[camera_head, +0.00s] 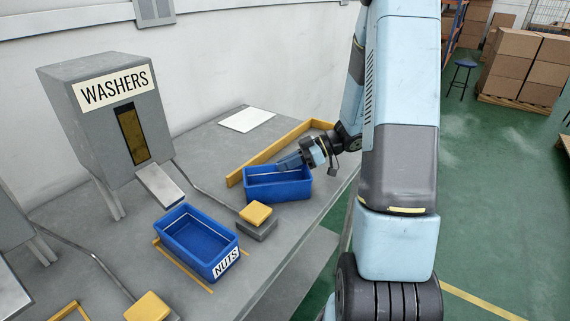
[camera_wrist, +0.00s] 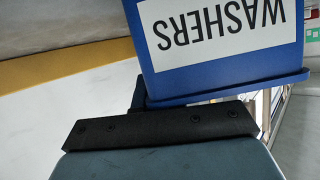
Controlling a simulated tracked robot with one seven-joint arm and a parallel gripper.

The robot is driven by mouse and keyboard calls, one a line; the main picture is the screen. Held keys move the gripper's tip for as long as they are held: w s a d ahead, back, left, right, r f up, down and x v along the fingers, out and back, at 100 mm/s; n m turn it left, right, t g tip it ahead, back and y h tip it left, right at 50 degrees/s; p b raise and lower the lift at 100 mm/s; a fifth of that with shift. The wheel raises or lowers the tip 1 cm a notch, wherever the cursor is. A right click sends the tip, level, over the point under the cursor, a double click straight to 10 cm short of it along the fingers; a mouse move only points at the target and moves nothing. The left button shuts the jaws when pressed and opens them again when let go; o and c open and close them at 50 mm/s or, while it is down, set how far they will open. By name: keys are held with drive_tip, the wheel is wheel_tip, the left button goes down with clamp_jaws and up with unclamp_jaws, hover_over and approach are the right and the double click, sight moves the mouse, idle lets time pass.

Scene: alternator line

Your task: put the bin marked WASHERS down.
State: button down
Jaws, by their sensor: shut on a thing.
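The blue bin (camera_head: 278,190) is at the right part of the grey bench in the head view, in front of a yellow corner rail (camera_head: 262,157). In the wrist view the bin (camera_wrist: 218,82) fills the upper right, and its white label reads WASHERS, upside down in the picture. My gripper (camera_head: 288,164) is shut on the wall of this bin, reaching in from the right. The bin looks about level. Whether its base touches the bench or hangs slightly above it, I cannot tell.
A blue bin marked NUTS (camera_head: 198,243) stands in yellow floor lines below the chute of a grey dispenser marked WASHERS (camera_head: 105,115). A yellow-topped block (camera_head: 256,215) sits close in front of the held bin. A white sheet (camera_head: 247,120) lies behind the rail.

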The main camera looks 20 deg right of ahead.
drive_tip(key=c, duration=1.2)
unclamp_jaws()
drive_tip(key=shift+f, duration=0.1)
drive_tip(key=shift+c, duration=0.2)
